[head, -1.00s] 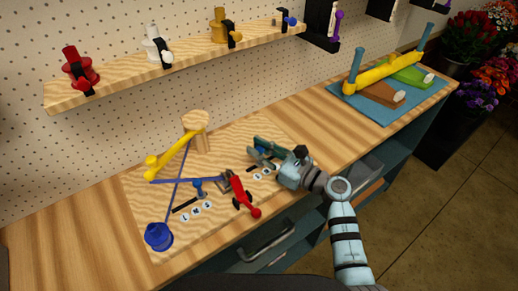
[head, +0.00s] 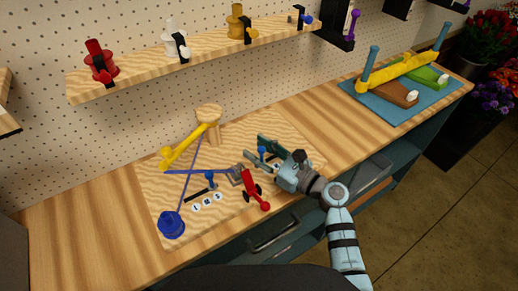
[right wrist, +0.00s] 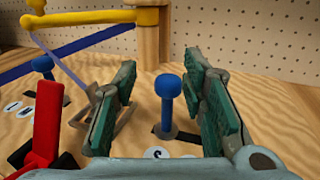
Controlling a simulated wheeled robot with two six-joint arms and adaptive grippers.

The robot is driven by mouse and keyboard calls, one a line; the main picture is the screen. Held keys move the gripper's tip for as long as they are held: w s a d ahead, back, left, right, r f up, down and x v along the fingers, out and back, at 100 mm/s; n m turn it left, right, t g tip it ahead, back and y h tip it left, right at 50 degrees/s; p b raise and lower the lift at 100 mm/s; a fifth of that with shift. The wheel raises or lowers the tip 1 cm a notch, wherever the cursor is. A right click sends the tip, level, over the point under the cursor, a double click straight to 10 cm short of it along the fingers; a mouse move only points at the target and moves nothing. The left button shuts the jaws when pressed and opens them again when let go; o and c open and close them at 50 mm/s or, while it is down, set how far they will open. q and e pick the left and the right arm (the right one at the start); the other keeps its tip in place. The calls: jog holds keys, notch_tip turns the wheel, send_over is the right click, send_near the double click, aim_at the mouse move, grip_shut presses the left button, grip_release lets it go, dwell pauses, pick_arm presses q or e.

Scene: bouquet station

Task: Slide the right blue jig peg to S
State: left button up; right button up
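The right blue jig peg (head: 262,151) stands upright in its short dark slot on the wooden jig board (head: 160,208). In the right wrist view the peg (right wrist: 168,98) has a round blue head and sits between the green-padded fingers. My right gripper (right wrist: 160,75) is open, one finger on each side of the peg, with visible gaps to both. It also shows in the head view (head: 268,148). A white label S (right wrist: 156,153) lies just in front of the slot, partly cut off by the gripper body. My left gripper is out of view.
A red-handled clamp (head: 254,188) stands just left of my right gripper. The left blue peg (head: 210,178), blue spool (head: 172,226) and yellow arm on a wooden post (head: 208,125) stand farther left. A blue mat (head: 401,112) lies at the right.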

jog(key=shift+d, duration=0.15)
jog(key=v, duration=1.2)
jog(key=shift+s, duration=0.15)
